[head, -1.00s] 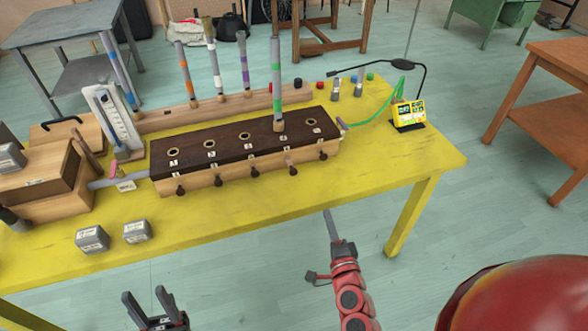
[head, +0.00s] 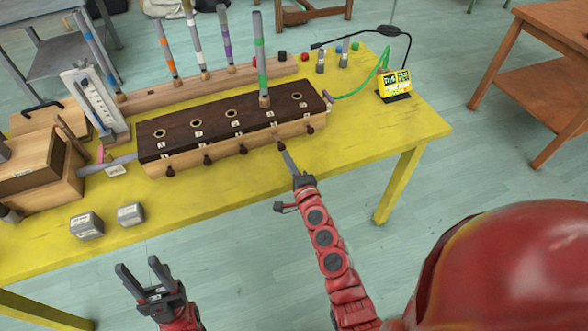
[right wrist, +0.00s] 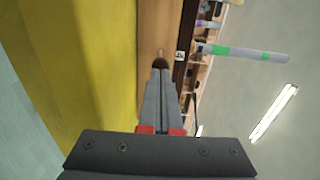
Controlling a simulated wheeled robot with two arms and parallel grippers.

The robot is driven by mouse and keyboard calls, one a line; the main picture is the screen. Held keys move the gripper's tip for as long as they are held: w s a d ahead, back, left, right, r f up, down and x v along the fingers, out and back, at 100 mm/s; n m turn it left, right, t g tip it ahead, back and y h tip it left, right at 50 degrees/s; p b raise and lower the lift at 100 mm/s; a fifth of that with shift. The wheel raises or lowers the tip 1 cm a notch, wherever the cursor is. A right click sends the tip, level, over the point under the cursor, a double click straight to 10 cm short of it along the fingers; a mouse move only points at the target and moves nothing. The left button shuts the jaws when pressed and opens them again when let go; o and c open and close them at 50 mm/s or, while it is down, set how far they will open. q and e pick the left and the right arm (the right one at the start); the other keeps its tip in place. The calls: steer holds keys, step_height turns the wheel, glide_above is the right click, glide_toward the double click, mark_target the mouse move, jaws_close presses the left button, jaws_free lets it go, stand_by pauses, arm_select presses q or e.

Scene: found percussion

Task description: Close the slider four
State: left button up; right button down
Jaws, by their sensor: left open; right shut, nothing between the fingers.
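The long wooden box with a dark top (head: 190,135) stands on the yellow table and has a row of dark knobs along its front. The slider four knob (head: 281,146), below the tube with green bands (head: 262,60), sticks out further from the front than its neighbours. My right gripper (head: 283,152) is shut and empty, its tips at this knob. In the right wrist view, the closed fingertips (right wrist: 160,72) are right at the round dark knob (right wrist: 160,63); whether they touch is unclear. My left gripper (head: 138,265) is open and empty, in front of the table.
The neighbouring knobs (head: 243,149) and (head: 310,130) are close on either side. Two grey blocks (head: 87,226) sit at the table's front left. A small yellow display (head: 395,84) stands at the right. The yellow tabletop (head: 330,150) right of my right gripper is clear.

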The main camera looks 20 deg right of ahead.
steer(key=shift+w, duration=0.65)
steer(key=shift+w, duration=0.1)
